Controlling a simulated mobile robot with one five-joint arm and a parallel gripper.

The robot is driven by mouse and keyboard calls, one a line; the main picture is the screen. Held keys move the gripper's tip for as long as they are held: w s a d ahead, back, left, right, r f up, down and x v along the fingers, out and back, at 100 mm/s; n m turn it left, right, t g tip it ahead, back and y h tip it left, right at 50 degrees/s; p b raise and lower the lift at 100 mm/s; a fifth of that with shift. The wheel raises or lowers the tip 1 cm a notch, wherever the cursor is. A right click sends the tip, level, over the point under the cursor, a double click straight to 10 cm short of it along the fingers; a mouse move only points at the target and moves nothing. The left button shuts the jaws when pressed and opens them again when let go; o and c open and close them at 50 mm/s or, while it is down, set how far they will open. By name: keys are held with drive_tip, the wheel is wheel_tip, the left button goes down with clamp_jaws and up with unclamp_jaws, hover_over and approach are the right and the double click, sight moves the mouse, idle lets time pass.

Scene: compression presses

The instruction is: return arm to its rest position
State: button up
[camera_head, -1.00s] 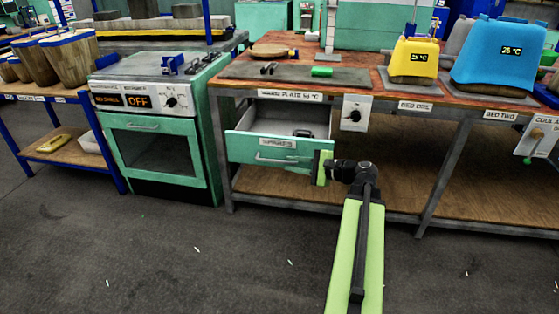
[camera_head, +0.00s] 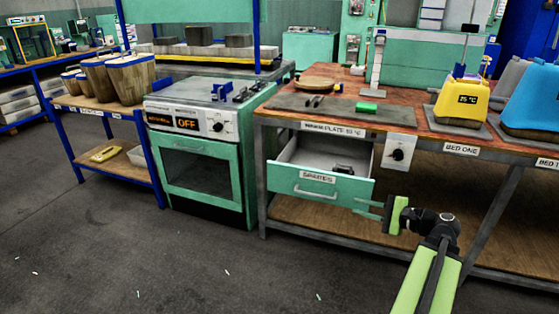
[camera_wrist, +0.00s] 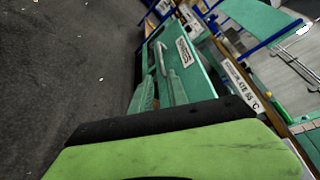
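My arm reaches in from the lower right of the head view. My gripper (camera_head: 369,208) points left, with its two teal fingers slightly apart and nothing visible between them. It is beside the right end of the open drawer (camera_head: 345,189), clear of the drawer's handle (camera_head: 316,193). In the wrist view the fingers (camera_wrist: 160,92) also show apart, with the drawer front (camera_wrist: 185,62) and its handle (camera_wrist: 161,58) beyond them.
The drawer sticks out from under the workbench (camera_head: 300,120). An oven (camera_head: 200,165) marked OFF stands to its left, beside a blue-framed shelf (camera_head: 140,160). A yellow press (camera_head: 464,100) sits on the bench.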

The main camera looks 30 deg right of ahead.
drive_tip(key=w+a+f+n+g+y, duration=0.15)
drive_tip(key=w+a, duration=0.25)
drive_tip(key=a, duration=0.6)
drive_tip(key=w+a+f+n+g+y, duration=0.1)
drive_tip(key=w+a+n+g+y, duration=0.2)
drive_tip(key=a, duration=0.6)
drive_tip(key=w+a+f+n+g, duration=0.2)
drive_tip(key=w+a, duration=0.4)
drive_tip(key=a, duration=0.4)
drive_tip(key=s+a+f+n+g+h, duration=0.35)
drive_tip(key=a+f+n, duration=0.2)
drive_tip(key=a, duration=0.35)
drive_tip(key=s+a+f+n+g+h, duration=0.2)
drive_tip(key=a+f+n+g+h, duration=0.15)
drive_tip(key=a+f, duration=0.45)
drive_tip(key=d+n+h, duration=0.4)
drive_tip(key=d, duration=0.4)
wheel_tip(320, 180, up, 35)
drive_tip(key=p, duration=3.6)
drive_tip(key=shift+s+a+g, duration=0.15)
drive_tip(key=shift+a+g, duration=0.15)
drive_tip(key=shift+g, duration=0.05)
